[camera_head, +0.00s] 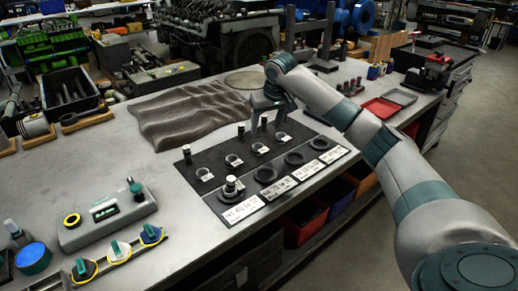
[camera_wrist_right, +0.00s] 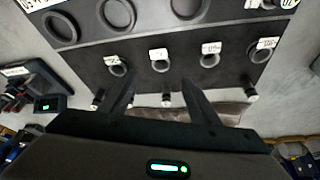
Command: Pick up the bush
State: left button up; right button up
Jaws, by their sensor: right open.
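Several small dark cylinders with pale ends stand along the back of a black mat (camera_head: 217,165); which part is the bush I cannot tell. One stands at the mat's left corner (camera_head: 187,154), others are a middle cylinder (camera_head: 240,132) and a cylinder near my gripper (camera_head: 264,123). Tagged small rings (camera_head: 233,160) lie in front of them. My right gripper (camera_head: 272,118) is low over the back of the mat, with its fingers pointing down. In the right wrist view its fingers (camera_wrist_right: 158,82) are apart and empty, and a cylinder (camera_wrist_right: 166,99) shows beyond them. My left gripper is not in view.
Larger dark rings (camera_head: 294,158) and white label cards (camera_head: 243,209) line the mat's front; another cylinder (camera_head: 231,184) stands at a front ring. A crumpled brown cloth (camera_head: 185,113) lies behind. A grey tester box (camera_head: 107,215) is at left; a red tray (camera_head: 380,108) is at right.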

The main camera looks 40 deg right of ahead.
aim_at(259, 154)
jog(key=p+x, duration=0.1)
jog(key=x, duration=0.6)
jog(key=shift+w+f+p, duration=0.1)
jog(key=shift+w+p, duration=0.05)
jog(key=shift+p, duration=0.2)
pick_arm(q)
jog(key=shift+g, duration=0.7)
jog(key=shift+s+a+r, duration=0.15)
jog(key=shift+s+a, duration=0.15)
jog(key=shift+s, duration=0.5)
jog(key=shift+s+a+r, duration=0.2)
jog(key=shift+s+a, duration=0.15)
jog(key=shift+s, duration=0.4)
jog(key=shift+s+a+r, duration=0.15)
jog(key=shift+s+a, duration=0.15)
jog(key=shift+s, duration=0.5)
pick_arm(e)
jog(key=shift+w+d+f, duration=0.1)
jog(key=shift+w+f, duration=0.1)
jog(key=shift+f, duration=0.4)
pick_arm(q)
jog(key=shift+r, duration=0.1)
pick_arm(e)
jog(key=shift+w+f+p, duration=0.35)
jog(key=shift+f+p, duration=0.2)
jog(key=shift+p, duration=0.05)
jog(key=shift+p+x, duration=0.5)
jog(key=shift+x, duration=1.45)
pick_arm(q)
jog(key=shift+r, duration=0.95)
